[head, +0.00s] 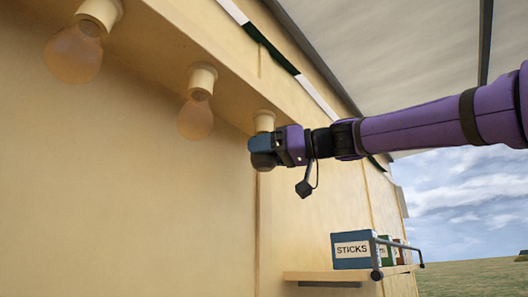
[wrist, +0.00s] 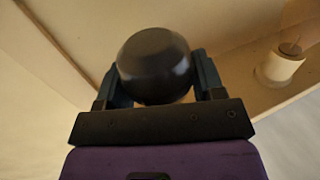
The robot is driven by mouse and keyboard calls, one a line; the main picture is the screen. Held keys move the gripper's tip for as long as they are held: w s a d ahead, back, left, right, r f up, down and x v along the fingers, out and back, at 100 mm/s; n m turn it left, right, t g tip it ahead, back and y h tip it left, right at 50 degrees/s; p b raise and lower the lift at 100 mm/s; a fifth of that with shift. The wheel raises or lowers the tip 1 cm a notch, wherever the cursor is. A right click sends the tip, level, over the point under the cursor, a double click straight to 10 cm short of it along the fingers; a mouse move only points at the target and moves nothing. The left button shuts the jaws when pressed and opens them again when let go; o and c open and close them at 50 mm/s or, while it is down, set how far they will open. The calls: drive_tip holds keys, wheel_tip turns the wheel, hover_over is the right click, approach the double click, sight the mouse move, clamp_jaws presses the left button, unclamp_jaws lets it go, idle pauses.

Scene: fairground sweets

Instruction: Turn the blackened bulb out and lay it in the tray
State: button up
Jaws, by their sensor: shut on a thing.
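The blackened bulb (wrist: 155,62) is a dark, glossy globe in the wrist view, between the two fingers of my gripper (wrist: 158,84). In the head view my gripper (head: 263,153) is shut on it just under the third cream socket (head: 264,121), with the fingers hiding most of the bulb. The bulb's neck is hidden, so I cannot tell how far it sits in the socket. I cannot make out a tray in either view.
Two amber bulbs (head: 73,54) (head: 195,118) hang in sockets to the left along the beam. Another cream socket (wrist: 281,64) shows in the wrist view. Below right, a railed shelf (head: 345,274) holds a blue STICKS box (head: 351,250) and other boxes. The wall (head: 120,190) is bare.

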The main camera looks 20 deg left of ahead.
drive_tip(key=m+t, duration=0.1)
drive_tip(key=t, duration=0.1)
drive_tip(key=m+t+h, duration=0.1)
drive_tip(key=m+t, duration=0.1)
drive_tip(key=t, duration=0.1)
drive_tip(key=shift+s+m+t, duration=0.1)
drive_tip(key=shift+m+t, duration=0.2)
drive_tip(key=shift+m+t+h, duration=0.9)
drive_tip(key=shift+m+t, duration=0.3)
drive_tip(key=shift+t, duration=0.5)
drive_tip(key=o, duration=1)
drive_tip(key=shift+o, duration=0.2)
drive_tip(key=shift+n+g+y, duration=0.3)
drive_tip(key=shift+g, duration=0.1)
drive_tip(key=n+g, duration=0.1)
drive_tip(key=n+g+y, duration=0.1)
drive_tip(key=g, duration=0.1)
drive_tip(key=n+g, duration=0.1)
drive_tip(key=shift+w+g+y, duration=0.25)
drive_tip(key=shift+g+y, duration=0.15)
drive_tip(key=shift+s+n+g, duration=0.15)
drive_tip(key=shift+n+g, duration=1.65)
drive_tip(key=shift+g, duration=0.7)
